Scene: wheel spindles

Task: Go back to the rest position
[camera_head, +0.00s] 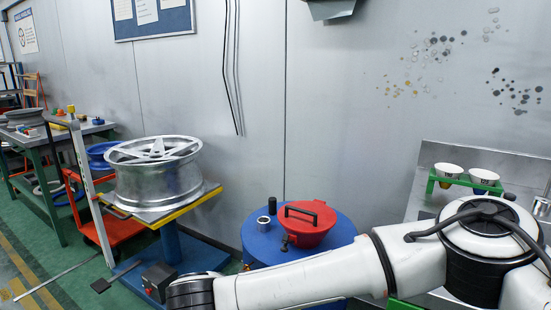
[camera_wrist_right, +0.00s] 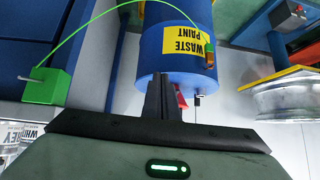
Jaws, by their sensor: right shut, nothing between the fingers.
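My right arm reaches in from the right across the bottom of the head view; its gripper is not clearly visible there. In the right wrist view my right gripper (camera_wrist_right: 164,98) shows its two dark fingers together, with nothing between them. Its fingertips appear in front of a blue drum (camera_wrist_right: 152,50) with a yellow waste paint label (camera_wrist_right: 187,44), seen upside down. I cannot tell the gap to the drum. My left gripper is in neither view.
A silver wheel (camera_head: 155,180) rests on a yellow-edged lift table (camera_head: 172,216). A metal bench (camera_head: 428,160) with paint cups stands right. A green box (camera_wrist_right: 45,84) trails a cord.

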